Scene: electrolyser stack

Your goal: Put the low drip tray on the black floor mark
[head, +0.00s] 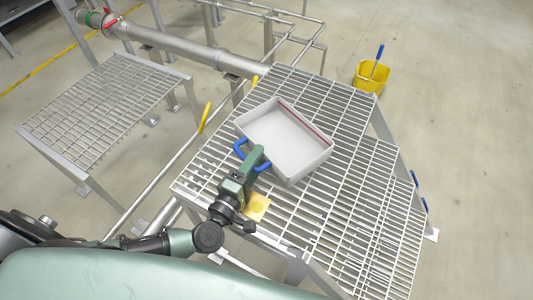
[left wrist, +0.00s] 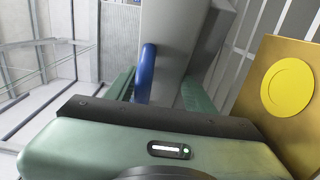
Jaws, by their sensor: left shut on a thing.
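The low drip tray (head: 285,138) is a pale grey open box with a thin red line along one inner side. It appears empty and is over the grated platform in the head view; I cannot tell whether it rests on the grating. My left gripper (head: 255,158) is at the tray's near left side, shut on its blue handle (head: 240,148). In the left wrist view the blue handle (left wrist: 147,72) stands between the green fingers, against the grey tray wall (left wrist: 180,30). No black floor mark shows. My right gripper is out of view.
The grated platform (head: 375,185) has a step down at right. A yellow plate (head: 256,206) with a round disc is beside my left gripper. Another grated stand (head: 105,100), pipes (head: 190,50) and a yellow bucket (head: 371,77) stand around. The floor at right is open.

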